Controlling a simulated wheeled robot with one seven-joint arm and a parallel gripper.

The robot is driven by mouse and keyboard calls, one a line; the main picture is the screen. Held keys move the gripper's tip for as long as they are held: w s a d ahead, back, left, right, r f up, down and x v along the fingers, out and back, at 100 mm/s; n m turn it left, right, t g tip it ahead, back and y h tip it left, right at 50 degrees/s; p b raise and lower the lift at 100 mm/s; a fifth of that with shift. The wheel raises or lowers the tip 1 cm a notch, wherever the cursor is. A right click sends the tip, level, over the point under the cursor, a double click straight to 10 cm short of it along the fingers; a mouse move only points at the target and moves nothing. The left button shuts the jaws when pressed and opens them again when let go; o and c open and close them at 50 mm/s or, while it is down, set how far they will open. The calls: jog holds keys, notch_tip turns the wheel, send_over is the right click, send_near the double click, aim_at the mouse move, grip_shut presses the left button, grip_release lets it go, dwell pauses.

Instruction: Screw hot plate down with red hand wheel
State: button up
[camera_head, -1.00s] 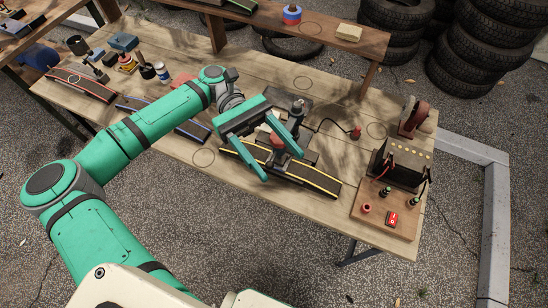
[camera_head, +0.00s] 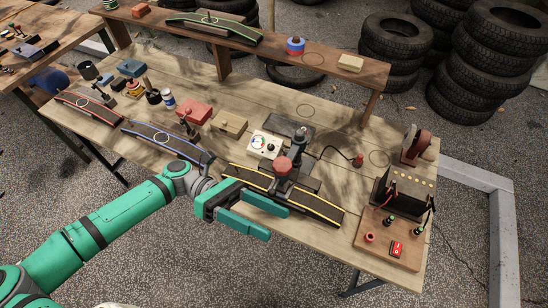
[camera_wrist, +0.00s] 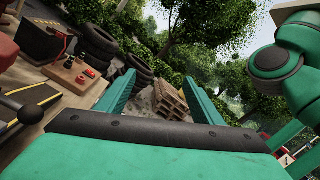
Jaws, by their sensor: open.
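The red hand wheel (camera_head: 283,165) sits on top of a dark clamp on the bench, above a dark strip with yellow edges (camera_head: 318,204). A dark upright post (camera_head: 299,146) with a rounded top stands right behind it. The hot plate cannot be told apart clearly among the dark parts under the wheel. My gripper (camera_head: 277,223) is open and empty, in front of the clamp near the bench's front edge, and apart from the wheel. In the wrist view its two fingers (camera_wrist: 160,96) are spread with nothing between them.
A wooden board with a red switch (camera_head: 396,249) is at the right end. Strips edged blue (camera_head: 165,141) and red (camera_head: 88,104) lie to the left. A raised shelf (camera_head: 340,67) runs behind.

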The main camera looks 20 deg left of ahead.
jog(key=s+d+f+m+t+y, duration=0.3)
jog(key=s+f+m+t+y, duration=0.2)
jog(key=m, duration=1.2)
jog(key=s+d+f+m+t+y, duration=0.3)
jog(key=s+f+m+t+y, duration=0.2)
jog(key=f+m+t+y, duration=0.4)
jog(key=f+m+t, duration=0.1)
jog(key=m+t, duration=0.3)
jog(key=m, duration=0.5)
jog(key=shift+s+d+f, duration=0.2)
jog(key=shift+f, duration=0.15)
jog(key=d+n+y, duration=0.1)
jog(key=n, duration=0.2)
jog(key=d+f+n+y, duration=0.1)
jog(key=d+n+y, duration=0.1)
jog(key=n, duration=0.1)
jog(key=d+n+g+y, duration=0.1)
jog(key=d+n, duration=0.1)
jog(key=n, duration=0.1)
jog(key=shift+s+f+n+y, duration=0.15)
jog(key=shift+f+n+y, duration=0.05)
jog(key=shift+n+y, duration=0.1)
jog(key=c, duration=0.8)
jog(key=shift+o, duration=0.2)
jog(key=shift+d+r+n+y, duration=0.35)
jog(key=shift+r+n, duration=0.2)
jog(key=shift+n, duration=0.35)
